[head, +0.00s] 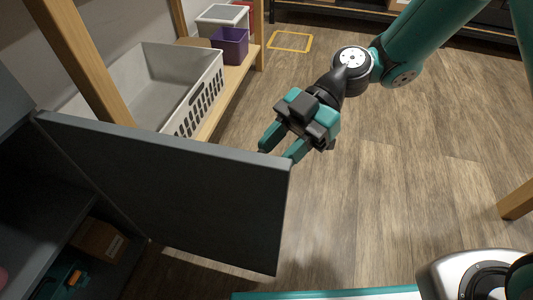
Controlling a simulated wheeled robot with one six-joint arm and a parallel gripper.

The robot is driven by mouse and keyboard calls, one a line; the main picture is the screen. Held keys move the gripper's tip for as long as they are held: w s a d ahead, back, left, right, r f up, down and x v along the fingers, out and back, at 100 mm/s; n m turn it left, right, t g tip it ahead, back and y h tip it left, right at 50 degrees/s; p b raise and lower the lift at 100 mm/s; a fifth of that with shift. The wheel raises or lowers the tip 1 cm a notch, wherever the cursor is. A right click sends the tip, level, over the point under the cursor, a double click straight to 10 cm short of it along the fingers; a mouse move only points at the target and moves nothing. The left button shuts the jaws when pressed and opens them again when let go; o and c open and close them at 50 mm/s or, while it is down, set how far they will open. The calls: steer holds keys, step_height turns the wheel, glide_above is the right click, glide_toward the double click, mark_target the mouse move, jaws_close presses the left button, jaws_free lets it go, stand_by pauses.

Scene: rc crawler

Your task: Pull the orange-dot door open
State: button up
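A dark grey door (185,195) stands swung out from a dark cabinet (30,215) at the left of the head view. Its free edge points right, toward the middle of the picture. No orange dot shows on the side of the door that I see. My gripper (281,150) is at the top right corner of the door, on its far side. Its two teal fingers are apart, with a gap between them. The fingertips are partly hidden behind the door's top edge, so I cannot tell whether they touch it.
Inside the cabinet are a brown box (97,240) and a teal and orange item (68,278). Beyond the door, a wooden shelf (236,80) holds a white basket (150,85) and a purple bin (230,45). Wooden floor (400,190) lies open to the right.

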steer(key=p+v, duration=0.6)
steer(key=v, duration=0.7)
steer(key=shift+d+r, duration=0.15)
steer(key=shift+r, duration=0.1)
steer(key=shift+w, duration=0.15)
steer(key=s+d+r+m+t+h+p, duration=0.25)
steer(key=s+r+m+t+p, duration=0.25)
steer(key=s+r+m, duration=0.4)
steer(key=s+d+r+m+t+h+p, duration=0.1)
steer(key=s+r+m+t+h+p, duration=0.5)
steer(key=r+m, duration=0.5)
step_height(320, 180, up, 37)
steer(key=s+g+y+p, duration=0.1)
steer(key=y+p, duration=0.1)
steer(key=p, duration=3.3)
steer(key=shift+a+n+g, duration=0.3)
steer(key=shift+g, duration=0.1)
steer(key=shift+y, duration=0.25)
